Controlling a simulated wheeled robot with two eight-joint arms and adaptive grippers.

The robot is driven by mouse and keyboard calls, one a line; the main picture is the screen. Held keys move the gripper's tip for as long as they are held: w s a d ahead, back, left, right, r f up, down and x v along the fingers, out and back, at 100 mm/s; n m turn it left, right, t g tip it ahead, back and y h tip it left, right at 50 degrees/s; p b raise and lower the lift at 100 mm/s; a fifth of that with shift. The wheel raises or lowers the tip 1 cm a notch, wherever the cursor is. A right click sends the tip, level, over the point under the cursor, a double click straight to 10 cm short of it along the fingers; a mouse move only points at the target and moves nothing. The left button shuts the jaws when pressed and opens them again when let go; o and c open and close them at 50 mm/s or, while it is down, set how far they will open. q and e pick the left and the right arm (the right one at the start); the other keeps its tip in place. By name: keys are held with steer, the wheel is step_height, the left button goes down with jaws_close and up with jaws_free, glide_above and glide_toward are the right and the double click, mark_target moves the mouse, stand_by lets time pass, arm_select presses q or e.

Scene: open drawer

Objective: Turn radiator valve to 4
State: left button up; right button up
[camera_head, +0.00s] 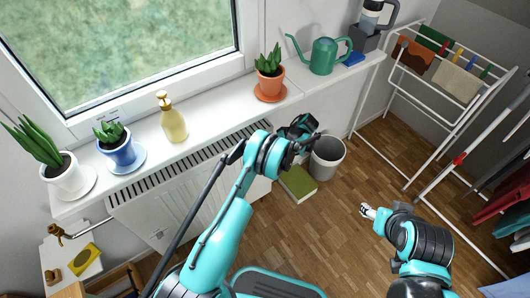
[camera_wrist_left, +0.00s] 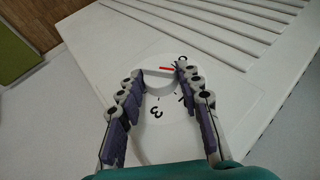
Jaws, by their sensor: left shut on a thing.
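The round white radiator valve (camera_wrist_left: 158,76) is in the middle of the left wrist view, with a short red mark on it. The red mark points right in the picture, toward the right fingertip. Its dial shows a 3 near the bottom; other marks beside the right finger are partly hidden. My left gripper (camera_wrist_left: 160,78) has one finger on each side of the valve knob and is shut on it. In the head view my left gripper (camera_head: 300,130) is at the right end of the white radiator (camera_head: 150,215), and the valve is hidden there. My right gripper (camera_head: 368,211) is over the floor, apart from everything.
A grey bin (camera_head: 328,160) and a green box (camera_head: 298,184) stand on the floor close to my left gripper. The windowsill (camera_head: 210,125) above carries potted plants, a soap bottle and a watering can (camera_head: 323,56). A drying rack (camera_head: 425,110) stands at the right.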

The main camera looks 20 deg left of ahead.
arm_select(q)
steer(key=o, duration=1.2)
steer(key=shift+c, duration=0.2)
steer(key=v, duration=1.2)
